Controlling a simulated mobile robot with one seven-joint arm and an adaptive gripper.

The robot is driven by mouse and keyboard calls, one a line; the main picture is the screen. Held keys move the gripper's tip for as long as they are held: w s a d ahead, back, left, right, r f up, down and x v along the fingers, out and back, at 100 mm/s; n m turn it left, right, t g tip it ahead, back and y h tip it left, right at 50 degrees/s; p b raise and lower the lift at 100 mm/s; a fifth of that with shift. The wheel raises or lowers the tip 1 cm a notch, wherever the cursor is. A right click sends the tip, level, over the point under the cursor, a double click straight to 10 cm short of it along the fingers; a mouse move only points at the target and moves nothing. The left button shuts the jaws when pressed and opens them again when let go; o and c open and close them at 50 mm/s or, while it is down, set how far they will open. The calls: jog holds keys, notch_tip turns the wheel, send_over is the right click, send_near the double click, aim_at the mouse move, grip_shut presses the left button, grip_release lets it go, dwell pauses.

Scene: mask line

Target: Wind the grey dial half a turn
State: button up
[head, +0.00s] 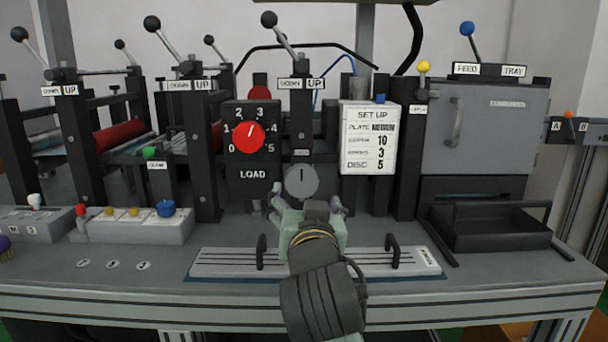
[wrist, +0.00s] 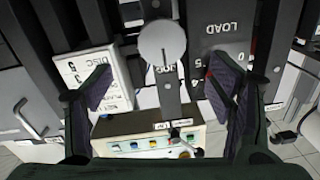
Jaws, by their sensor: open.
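The grey dial (head: 301,182) is a round disc low on the middle black post, with a dark line that stands upright near its upper half. My gripper (head: 306,200) is open and empty, just in front of and slightly below the dial in the head view. In the wrist view my gripper (wrist: 158,74) has its fingers wide apart, one on each side of the dial. Neither finger visibly touches it.
The red LOAD knob (head: 249,136) is up left of the dial. A white SET UP card (head: 369,138) reading DISC 5 is to the right. A pale plate with two black handles (head: 220,262) lies on the bench below. A black tray (head: 490,238) stands at the right.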

aim_at(302, 181)
jog(key=w+p, duration=0.1)
jog(key=p, duration=0.3)
jog(key=w+p, duration=0.2)
jog(key=p, duration=0.2)
jog(key=w+p, duration=0.1)
jog(key=p, duration=0.3)
jog(key=shift+w+a+r+p, duration=0.2)
jog(key=shift+w+r+p, duration=0.1)
jog(key=shift+r, duration=0.05)
jog(key=shift+w+a+f, duration=0.1)
jog(key=shift+w+f, duration=0.05)
jog(key=shift+w, duration=1.2)
jog(key=shift+w+a+f, duration=0.1)
jog(key=shift+w+f, duration=0.05)
jog(key=shift+w, duration=1.15)
jog(key=shift+c, duration=0.4)
jog(key=c, duration=1)
